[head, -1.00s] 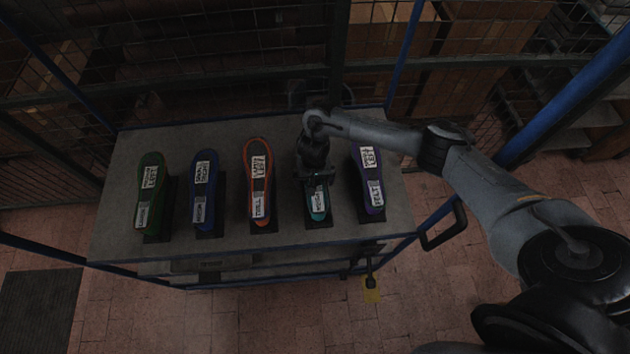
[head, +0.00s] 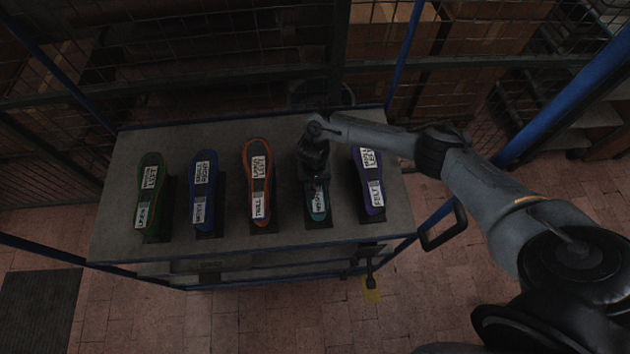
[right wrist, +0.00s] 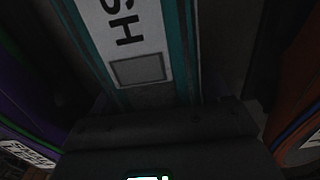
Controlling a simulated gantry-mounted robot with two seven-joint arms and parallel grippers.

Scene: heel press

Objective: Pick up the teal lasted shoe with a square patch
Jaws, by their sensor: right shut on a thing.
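The teal lasted shoe (head: 318,212) is on the table, fourth from the left, with its upper part hidden under my right gripper (head: 316,176) in the head view. In the right wrist view the teal shoe (right wrist: 188,45) fills the top middle. Its white label shows the letters SH and a grey square patch (right wrist: 138,70). My right gripper is shut on the teal shoe; its fingertips are not clearly visible. I cannot tell whether the shoe is off its dark stand. My left gripper is not in view.
An orange shoe (head: 257,165) stands to the left and a purple shoe (head: 374,205) close to the right. Further left are a blue shoe (head: 203,185) and a green shoe (head: 150,185). The grey table (head: 225,138) is bare behind and in front of them.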

